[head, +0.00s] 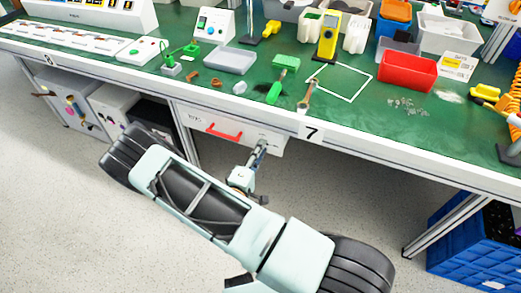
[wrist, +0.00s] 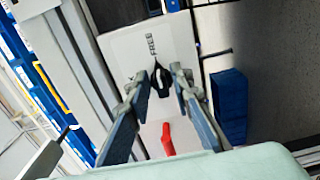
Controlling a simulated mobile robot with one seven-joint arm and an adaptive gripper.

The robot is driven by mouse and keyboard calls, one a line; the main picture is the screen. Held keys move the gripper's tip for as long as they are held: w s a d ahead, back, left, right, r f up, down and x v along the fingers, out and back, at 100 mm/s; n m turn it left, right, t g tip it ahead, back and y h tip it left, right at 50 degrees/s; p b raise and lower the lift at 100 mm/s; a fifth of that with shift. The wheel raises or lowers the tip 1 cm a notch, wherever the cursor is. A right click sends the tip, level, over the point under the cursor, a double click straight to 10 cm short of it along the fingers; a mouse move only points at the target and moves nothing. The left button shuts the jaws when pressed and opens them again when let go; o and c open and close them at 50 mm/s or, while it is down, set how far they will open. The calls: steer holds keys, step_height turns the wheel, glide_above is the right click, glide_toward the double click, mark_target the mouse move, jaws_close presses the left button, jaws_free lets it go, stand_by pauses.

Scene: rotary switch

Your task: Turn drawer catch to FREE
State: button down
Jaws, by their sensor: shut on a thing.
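The drawer catch is a small black knob (wrist: 161,82) on a pale drawer front (wrist: 120,40), seen in the wrist view. The word FREE is printed just above it there, and its narrow end points up towards that word. Another printed mark at its left is too small to read. My gripper (wrist: 160,78) has one finger on each side of the knob and is shut on it. In the head view my gripper (head: 260,149) meets the right part of the drawer front (head: 196,118) under the bench, and it hides the knob.
A red drawer handle (head: 225,131) lies left of my gripper; it also shows below the knob in the wrist view (wrist: 168,139). The green bench top (head: 330,118) with tools and bins overhangs above. A blue crate (head: 462,250) stands at the right. The floor in front is clear.

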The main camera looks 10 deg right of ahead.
stand_by(0.4)
steer(key=c, duration=2)
jaws_free()
steer(key=v, duration=1.2)
